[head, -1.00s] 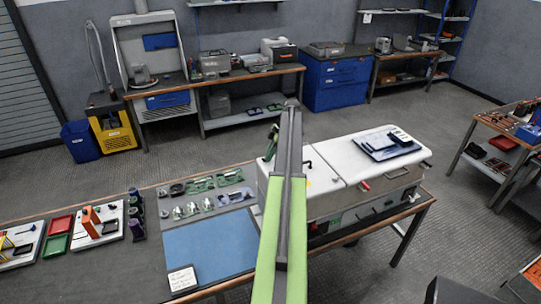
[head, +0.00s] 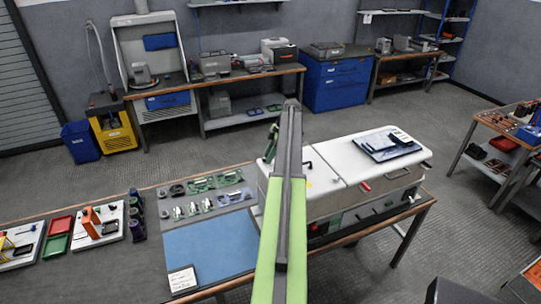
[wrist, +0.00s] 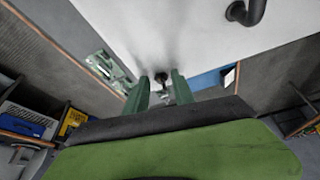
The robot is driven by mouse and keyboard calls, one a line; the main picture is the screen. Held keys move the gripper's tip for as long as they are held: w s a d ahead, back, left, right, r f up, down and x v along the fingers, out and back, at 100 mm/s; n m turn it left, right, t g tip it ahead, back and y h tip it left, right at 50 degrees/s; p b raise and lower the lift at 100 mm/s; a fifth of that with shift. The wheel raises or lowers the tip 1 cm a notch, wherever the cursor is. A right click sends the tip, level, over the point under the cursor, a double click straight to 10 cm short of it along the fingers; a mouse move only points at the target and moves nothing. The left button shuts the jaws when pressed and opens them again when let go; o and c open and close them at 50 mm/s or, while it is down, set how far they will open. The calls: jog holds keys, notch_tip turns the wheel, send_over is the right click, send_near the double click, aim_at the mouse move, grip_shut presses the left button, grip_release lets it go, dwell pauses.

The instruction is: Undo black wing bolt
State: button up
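My gripper (wrist: 161,82) shows in the wrist view with its two green fingers apart. In the head view the white-topped cabinet (head: 330,178) stands on the bench. My arm hides part of it, and I cannot make out the bolt there.
A black handle (wrist: 245,12) rises from the white panel in the wrist view. A tablet or clipboard (head: 387,146) lies on the cabinet's right lid. A blue mat (head: 210,248) and several small parts lie on the bench to the left.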

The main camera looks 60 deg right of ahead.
jog(key=shift+r, duration=0.1)
jog(key=shift+s+r+p, duration=0.1)
jog(key=shift+r+p, duration=0.2)
jog(key=shift+p, duration=0.1)
jog(key=p+v, duration=1.5)
jog(key=v, duration=0.1)
jog(key=shift+d+r, duration=0.15)
jog(key=shift+r, duration=0.1)
jog(key=shift+s, duration=0.1)
jog(key=shift+c, duration=0.2)
